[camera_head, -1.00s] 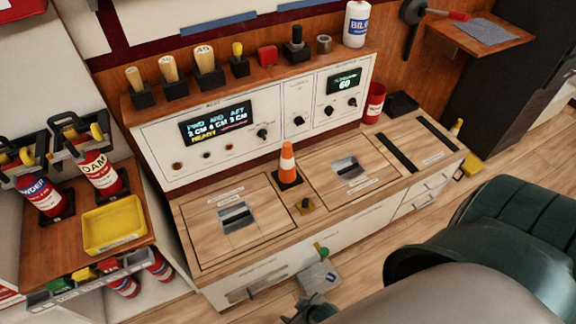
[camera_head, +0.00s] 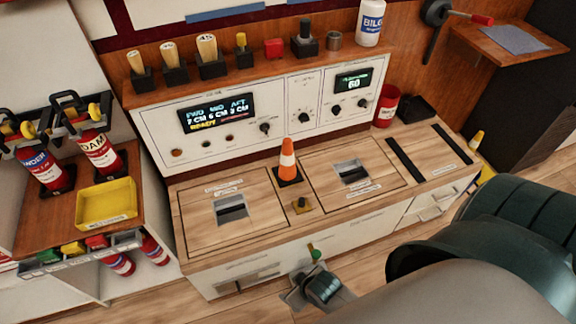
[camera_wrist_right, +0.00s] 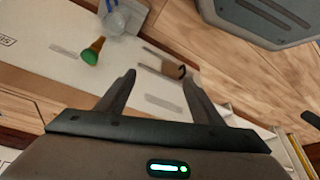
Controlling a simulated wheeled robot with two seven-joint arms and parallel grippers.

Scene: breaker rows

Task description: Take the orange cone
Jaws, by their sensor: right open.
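The orange cone (camera_head: 288,160) with a white band stands upright on a dark square base on the wooden cabinet top, between two hatch panels. The cone is outside that wrist view. My left gripper is not in view.
A brass fitting (camera_head: 301,205) sits just in front of the cone. A green knob (camera_head: 315,252) sticks out from the cabinet front. The control panel (camera_head: 230,145) rises behind the cone. A yellow tray (camera_head: 106,203) and extinguishers stand left.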

